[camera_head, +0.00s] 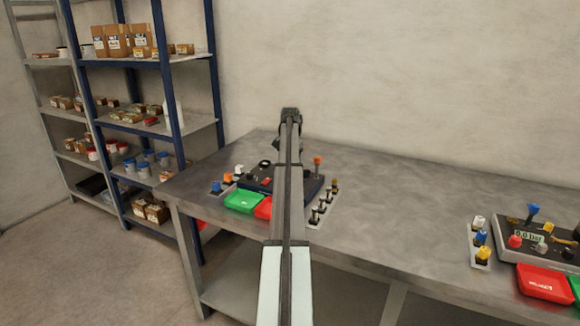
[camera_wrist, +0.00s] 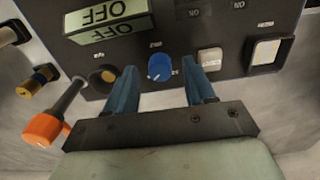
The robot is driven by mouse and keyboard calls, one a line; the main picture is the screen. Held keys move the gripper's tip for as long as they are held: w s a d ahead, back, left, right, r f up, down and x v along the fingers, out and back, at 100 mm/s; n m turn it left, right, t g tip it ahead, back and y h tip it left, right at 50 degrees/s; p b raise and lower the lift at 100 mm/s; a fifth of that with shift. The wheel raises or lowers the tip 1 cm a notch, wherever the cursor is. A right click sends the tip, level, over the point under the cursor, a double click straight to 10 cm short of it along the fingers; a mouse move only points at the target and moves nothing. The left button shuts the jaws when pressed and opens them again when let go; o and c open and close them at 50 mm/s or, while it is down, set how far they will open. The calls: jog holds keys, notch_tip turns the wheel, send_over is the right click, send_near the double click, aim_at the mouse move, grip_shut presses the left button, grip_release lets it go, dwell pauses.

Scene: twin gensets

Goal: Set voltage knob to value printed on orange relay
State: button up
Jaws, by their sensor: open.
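A blue knob (camera_wrist: 160,67) sits on a dark panel in the wrist view; its small label is too blurred to read, so I cannot confirm it is the voltage knob. My gripper (camera_wrist: 161,72) is open, its two blue fingers on either side of the knob with gaps showing. I cannot tell how deep they reach. In the head view my arm hides part of the left console (camera_head: 255,184) and the gripper. A small orange piece (camera_head: 228,180) stands between a blue and a white one left of the console; it may be the orange relay. No value is readable on it.
The wrist view shows an upside-down display reading OFF (camera_wrist: 110,20), an orange-tipped lever (camera_wrist: 43,128) and a white switch (camera_wrist: 210,59) close to the fingers. Green (camera_head: 243,201) and red (camera_head: 263,208) trays front the console.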

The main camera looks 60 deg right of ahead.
notch_tip(320, 180, up, 13)
dwell(0.5)
jog(key=shift+r, duration=0.1)
dwell(0.3)
